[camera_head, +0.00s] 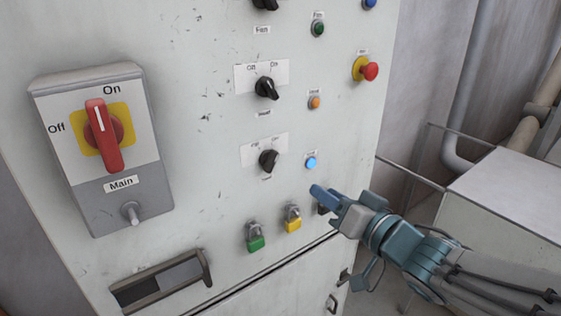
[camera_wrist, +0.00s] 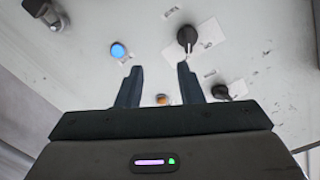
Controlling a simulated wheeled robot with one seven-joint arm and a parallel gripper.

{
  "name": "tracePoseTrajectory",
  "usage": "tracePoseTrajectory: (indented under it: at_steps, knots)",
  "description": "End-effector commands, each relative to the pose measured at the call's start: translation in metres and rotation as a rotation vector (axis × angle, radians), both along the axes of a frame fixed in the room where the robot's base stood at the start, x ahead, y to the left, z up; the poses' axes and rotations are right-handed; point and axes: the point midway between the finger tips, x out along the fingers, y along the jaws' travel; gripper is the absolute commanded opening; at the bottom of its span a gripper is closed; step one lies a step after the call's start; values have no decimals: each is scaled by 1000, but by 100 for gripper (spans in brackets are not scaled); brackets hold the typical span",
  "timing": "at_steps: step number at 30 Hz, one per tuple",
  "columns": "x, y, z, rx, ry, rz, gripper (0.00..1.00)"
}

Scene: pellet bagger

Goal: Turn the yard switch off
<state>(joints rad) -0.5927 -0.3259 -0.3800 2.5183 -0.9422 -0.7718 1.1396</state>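The yard switch's label cannot be read for certain. Two black rotary knobs have On/Off plates: a lower knob (camera_head: 268,161) beside a lit blue lamp (camera_head: 311,162), and an upper knob (camera_head: 266,88) beside an orange lamp (camera_head: 315,102). Their exact pointer settings are hard to tell. My gripper (camera_head: 320,192) is below and right of the lower knob, off the panel. In the wrist view, its fingers (camera_wrist: 158,75) are apart with nothing between them. The lower knob (camera_wrist: 187,38) shows just past the right fingertip, and the blue lamp (camera_wrist: 118,50) past the left one.
A grey main switch box (camera_head: 107,150) with a red handle at On is at the left. A red emergency button (camera_head: 368,70) juts out upper right. A grey box (camera_head: 510,195) and pipes stand at right.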

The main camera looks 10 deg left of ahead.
Motion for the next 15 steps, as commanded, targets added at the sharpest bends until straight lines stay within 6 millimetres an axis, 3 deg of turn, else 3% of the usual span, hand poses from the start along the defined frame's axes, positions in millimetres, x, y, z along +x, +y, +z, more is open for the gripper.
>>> tracePoseTrajectory:
  at_steps: [3,6,8,15]
  knots:
    - [-25,6,17,23,-25,30,34]
    - [-34,10,20,20,-32,30,34]
    - [-32,12,22,20,-32,28,34]
    - [2,29,16,20,-19,22,34]
